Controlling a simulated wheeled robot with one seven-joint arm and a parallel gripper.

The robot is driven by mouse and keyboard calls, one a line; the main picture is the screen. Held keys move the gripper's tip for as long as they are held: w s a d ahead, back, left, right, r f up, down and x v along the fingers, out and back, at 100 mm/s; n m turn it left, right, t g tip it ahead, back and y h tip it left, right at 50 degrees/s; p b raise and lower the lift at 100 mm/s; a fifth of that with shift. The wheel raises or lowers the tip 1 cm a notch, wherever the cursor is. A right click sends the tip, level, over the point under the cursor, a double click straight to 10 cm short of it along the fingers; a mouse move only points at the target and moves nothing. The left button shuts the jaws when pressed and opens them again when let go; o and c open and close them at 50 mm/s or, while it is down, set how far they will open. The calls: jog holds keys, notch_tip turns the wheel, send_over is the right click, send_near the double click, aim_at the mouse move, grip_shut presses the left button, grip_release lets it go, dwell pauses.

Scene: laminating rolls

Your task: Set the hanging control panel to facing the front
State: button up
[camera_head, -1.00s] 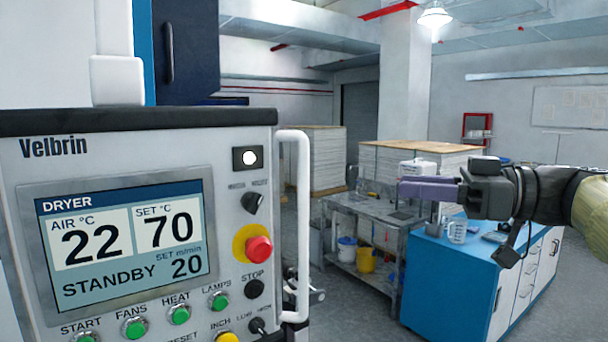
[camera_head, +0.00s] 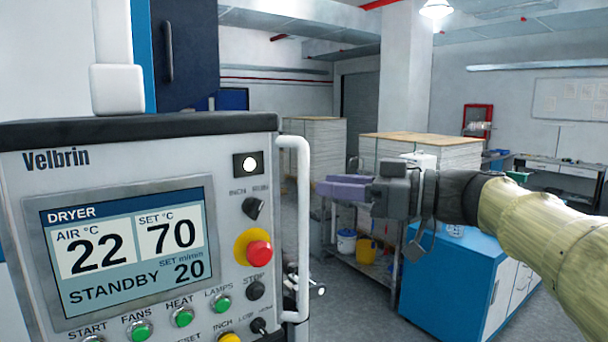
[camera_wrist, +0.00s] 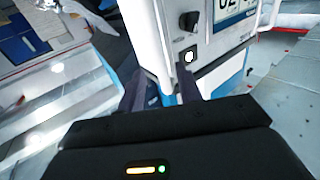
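The hanging control panel (camera_head: 225,300) fills the left of the head view, under a white support arm (camera_head: 117,85). Its face with the dryer screen (camera_head: 130,250) is turned toward my head camera, at a slight angle. A white bar handle (camera_head: 303,225) runs down its right edge. My gripper (camera_head: 326,188) is to the right of the handle, fingers pointing left toward it. I see no contact. In the wrist view, the two fingers (camera_wrist: 160,85) are apart, and the panel (camera_wrist: 205,45) appears upside down beyond them. Whether the handle lies between them is unclear.
A blue cabinet (camera_head: 435,290) stands below and behind my arm. A metal bench (camera_head: 375,267) with buckets underneath and tall paper stacks (camera_head: 455,150) are farther back. A dark blue cabinet door (camera_head: 186,55) is behind the panel. Grey floor is open between panel and bench.

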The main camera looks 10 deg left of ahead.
jog(key=a, duration=0.2)
jog(key=a+p, duration=0.1)
jog(key=a, duration=0.3)
jog(key=shift+w, duration=0.35)
grip_shut()
